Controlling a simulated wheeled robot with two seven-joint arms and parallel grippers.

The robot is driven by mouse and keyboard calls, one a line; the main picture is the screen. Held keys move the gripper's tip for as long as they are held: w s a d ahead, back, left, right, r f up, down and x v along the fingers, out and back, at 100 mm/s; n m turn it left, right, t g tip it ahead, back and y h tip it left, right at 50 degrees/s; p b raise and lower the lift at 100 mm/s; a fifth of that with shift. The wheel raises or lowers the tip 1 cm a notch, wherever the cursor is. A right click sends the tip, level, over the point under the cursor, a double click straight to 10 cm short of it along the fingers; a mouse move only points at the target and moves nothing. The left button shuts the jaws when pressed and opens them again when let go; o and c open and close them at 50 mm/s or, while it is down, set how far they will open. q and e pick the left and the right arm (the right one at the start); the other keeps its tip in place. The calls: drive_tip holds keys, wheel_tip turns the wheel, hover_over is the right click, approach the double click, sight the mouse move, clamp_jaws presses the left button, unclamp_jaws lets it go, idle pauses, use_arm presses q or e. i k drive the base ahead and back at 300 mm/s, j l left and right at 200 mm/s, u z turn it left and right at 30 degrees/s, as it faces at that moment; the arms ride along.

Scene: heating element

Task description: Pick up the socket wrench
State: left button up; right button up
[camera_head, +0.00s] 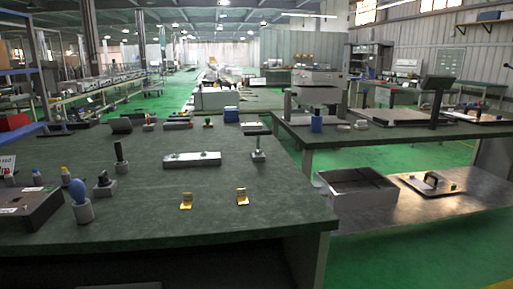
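No thing in the head view is clearly a socket wrench at this size. A T-shaped tool (258,146) stands upright near the right side of the green worktable (150,250), and it may be the wrench. A tool with an upright black handle (119,152) stands in a small grey holder left of the middle. Another short dark-knobbed piece (104,182) stands in a holder closer to me. Neither of my grippers is in the picture.
A metal block (192,159) lies mid-table, with two brass brackets (242,197) nearer the front. A blue-handled tool (79,200) and a dark case (28,207) are at left. A second table (400,134) and an open metal box (357,190) are at right.

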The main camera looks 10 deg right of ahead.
sight(258, 152)
drive_tip(key=i+j, duration=0.35)
drive_tip(key=i, duration=0.15)
drive_tip(key=i+j, duration=0.4)
drive_tip(key=i, duration=0.1)
